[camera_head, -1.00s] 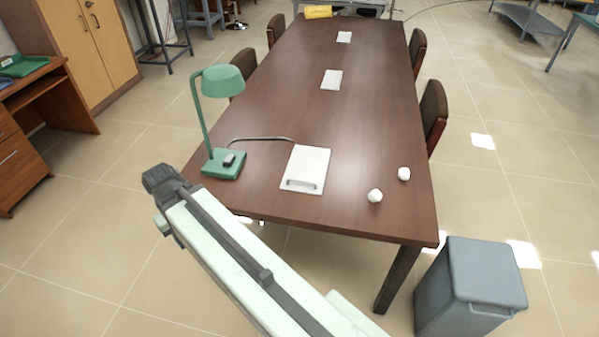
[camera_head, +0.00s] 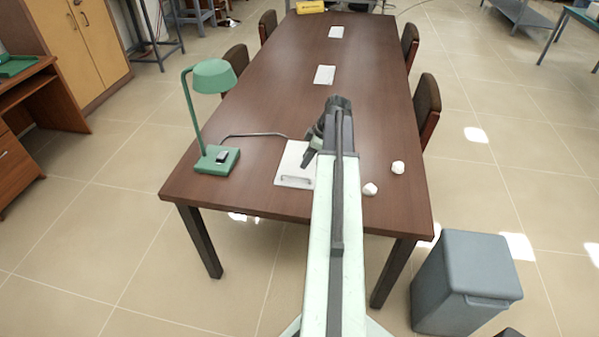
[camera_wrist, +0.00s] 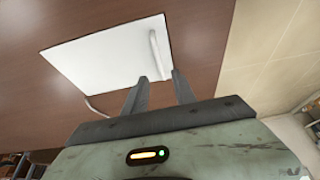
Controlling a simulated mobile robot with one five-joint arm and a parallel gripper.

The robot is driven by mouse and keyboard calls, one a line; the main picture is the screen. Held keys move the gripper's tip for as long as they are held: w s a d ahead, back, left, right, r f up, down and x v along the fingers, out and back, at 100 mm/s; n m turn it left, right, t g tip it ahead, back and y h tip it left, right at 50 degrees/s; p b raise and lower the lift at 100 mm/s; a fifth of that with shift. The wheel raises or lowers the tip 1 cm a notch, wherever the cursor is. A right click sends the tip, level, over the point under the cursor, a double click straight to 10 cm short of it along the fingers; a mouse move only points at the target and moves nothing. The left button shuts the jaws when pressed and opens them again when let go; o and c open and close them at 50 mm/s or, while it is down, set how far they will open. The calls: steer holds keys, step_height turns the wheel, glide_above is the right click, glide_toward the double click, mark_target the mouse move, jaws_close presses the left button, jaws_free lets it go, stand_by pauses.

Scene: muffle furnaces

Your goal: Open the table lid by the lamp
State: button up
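The table lid by the lamp is a white square panel (camera_head: 290,168) set in the near end of the long brown table. In the wrist view the lid (camera_wrist: 105,55) is flat and closed, with a raised bar handle (camera_wrist: 160,52) along one edge. The green lamp (camera_head: 213,115) stands left of the lid. My gripper (camera_head: 312,153) is over the lid's right side, and my arm hides part of the lid.
Two small white objects lie right of the lid, one (camera_head: 370,188) nearer and one (camera_head: 398,167) farther. Two more white panels lie farther along the table (camera_head: 262,100). A grey bin (camera_head: 465,280) stands at the front right. Chairs line both sides.

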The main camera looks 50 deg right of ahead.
steer(key=b, duration=0.8)
glide_above(298, 172)
steer(key=s+a, duration=0.4)
step_height(298, 172, down, 8)
steer(key=shift+w+d+r, duration=0.1)
steer(key=shift+r, duration=0.15)
steer(key=shift+r+p, duration=0.15)
steer(key=shift+p, duration=0.25)
jaws_close()
